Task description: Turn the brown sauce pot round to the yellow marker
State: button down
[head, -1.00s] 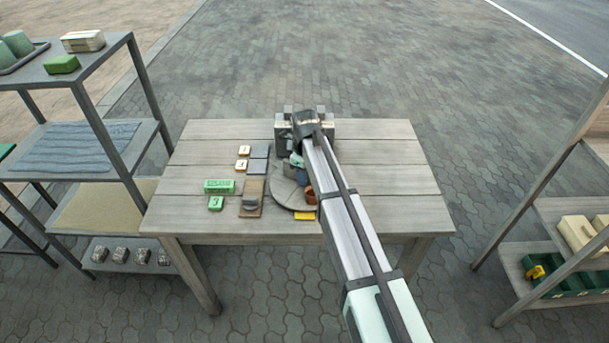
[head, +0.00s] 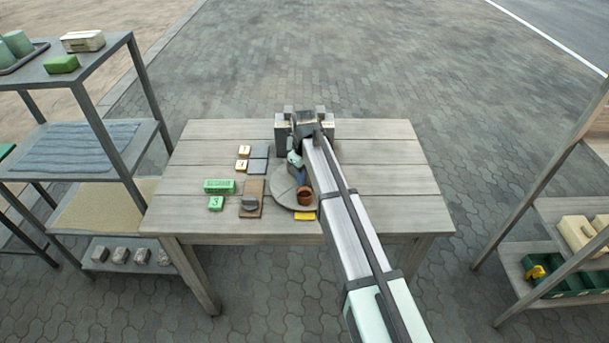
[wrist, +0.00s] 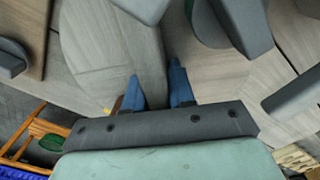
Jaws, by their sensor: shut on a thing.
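The brown sauce pot (head: 305,196) stands upright near the front right rim of a round grey turntable (head: 283,187). The yellow marker (head: 304,216) lies on the table just outside that rim, directly below the pot in the head view. My gripper (wrist: 155,90) has blue fingers on either side of a grey bar (wrist: 150,55) that runs over the turntable, and is shut on it. In the head view my arm covers the turntable's right side and most of the gripper. A small brown and yellow patch shows beside the left finger in the wrist view; I cannot tell what it is.
A pale teal thing (head: 294,158) stands at the turntable's back. Grey blocks (head: 283,133) stand behind it. Left are a brown board with a grey lump (head: 250,203), green blocks (head: 218,186) and numbered tiles (head: 243,150). The table's right side is clear.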

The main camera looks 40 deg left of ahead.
jog(key=shift+w, duration=0.1)
jog(key=c, duration=1)
grip_release()
jog(key=shift+c, duration=0.2)
jog(key=shift+r, duration=0.15)
notch_tip(320, 180, up, 14)
jog(key=shift+f, duration=0.2)
